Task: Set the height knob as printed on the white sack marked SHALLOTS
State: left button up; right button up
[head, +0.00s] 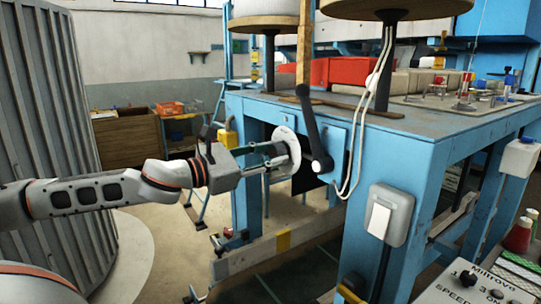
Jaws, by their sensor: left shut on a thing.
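My left gripper (281,158) reaches from the left to the side of the blue machine table (385,135). Its fingers are shut on the height knob, which is mostly hidden between them. A pale round dial plate (286,136) shows around the fingertips; I cannot read its marks. A black crank handle (311,122) stands just right of the dial, close to the fingers. I cannot make out a white sack marked SHALLOTS in this view. My right gripper is not in view.
Red bundles (375,72) and beige bundles (421,83) lie on the table behind a round stand. White cables (358,140) hang over the table's front edge. A grey switch box (390,214) is on the leg. A control panel marked SPEED (470,285) is at bottom right.

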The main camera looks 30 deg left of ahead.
pick_arm(q)
jog(key=m, duration=0.6)
jog(key=shift+m, duration=0.4)
dwell(0.3)
jog(key=o, duration=1.1)
notch_tip(320, 180, up, 8)
jog(key=shift+a+r, duration=0.1)
jog(key=shift+w+a+r, duration=0.1)
jog(key=shift+a+r, duration=0.05)
jog(key=shift+r, duration=0.8)
